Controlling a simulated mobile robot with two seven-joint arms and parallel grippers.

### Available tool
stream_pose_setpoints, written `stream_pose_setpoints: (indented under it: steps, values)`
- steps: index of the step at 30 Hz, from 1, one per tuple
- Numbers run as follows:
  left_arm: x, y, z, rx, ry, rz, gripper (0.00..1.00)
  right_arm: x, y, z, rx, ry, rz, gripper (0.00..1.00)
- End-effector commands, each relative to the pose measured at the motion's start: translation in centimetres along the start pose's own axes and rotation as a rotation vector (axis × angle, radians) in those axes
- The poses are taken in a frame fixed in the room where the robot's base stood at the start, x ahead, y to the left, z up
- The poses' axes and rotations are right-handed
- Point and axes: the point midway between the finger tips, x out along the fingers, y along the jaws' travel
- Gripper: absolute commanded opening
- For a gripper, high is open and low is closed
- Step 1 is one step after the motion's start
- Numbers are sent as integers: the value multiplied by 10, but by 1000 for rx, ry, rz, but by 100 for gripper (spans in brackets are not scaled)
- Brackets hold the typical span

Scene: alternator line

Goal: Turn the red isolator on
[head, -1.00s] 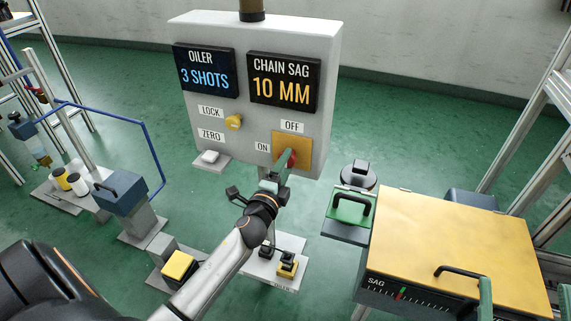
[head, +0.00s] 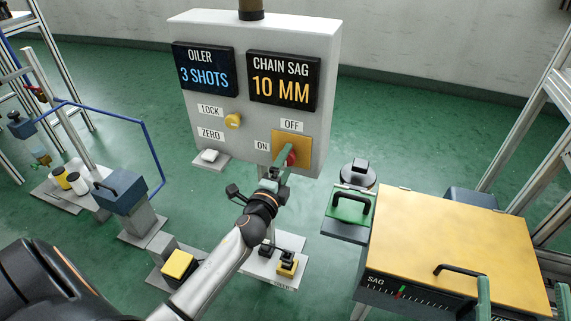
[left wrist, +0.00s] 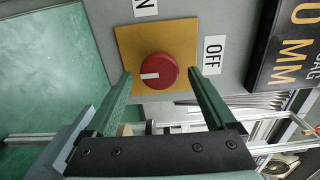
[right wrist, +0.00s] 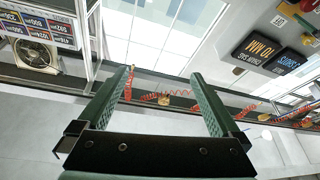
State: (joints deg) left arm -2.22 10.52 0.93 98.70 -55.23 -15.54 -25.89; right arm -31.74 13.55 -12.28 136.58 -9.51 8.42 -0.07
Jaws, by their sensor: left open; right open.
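The red isolator (head: 291,159) is a round knob on a yellow plate (head: 304,142) at the panel's lower right, with OFF above and ON to the left. In the left wrist view the red knob (left wrist: 158,70) has a white mark on its left part, pointing away from the OFF label (left wrist: 213,55); the ON label (left wrist: 142,5) is above. My left gripper (head: 283,157) is open at the knob, one finger on either side in the wrist view. I cannot tell whether they touch it. My right gripper (right wrist: 162,73) is open and empty, low at the right.
The grey panel (head: 225,125) also carries a yellow LOCK knob (head: 233,121), a white ZERO button (head: 209,156) and two displays. A yellow-topped box (head: 450,240) stands at the right, near my right gripper. Pedestals with blocks stand below and left.

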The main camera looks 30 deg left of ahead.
Motion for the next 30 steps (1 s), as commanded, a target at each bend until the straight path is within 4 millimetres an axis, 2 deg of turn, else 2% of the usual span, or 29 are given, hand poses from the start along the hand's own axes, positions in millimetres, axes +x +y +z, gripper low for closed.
stream_pose_setpoints:
  steps: [5, 8, 19, 24, 30]
  values:
    - [-3, 0, 0, -1, 0, 1, 89, 0, 0, 0, 1, -1, 0, 100]
    - [-13, 1, 0, -2, 0, 2, 89, 0, 0, 1, 3, -7, 1, 100]
    - [-82, 2, 0, -3, -2, 4, 89, -2, -2, 17, 13, -56, 1, 100]
    - [-108, 2, 0, -1, -2, 3, 89, -2, -1, 5, 2, -5, 2, 100]
    - [-123, 1, 0, -1, -1, 1, 89, 0, 1, -20, -16, 77, 3, 100]
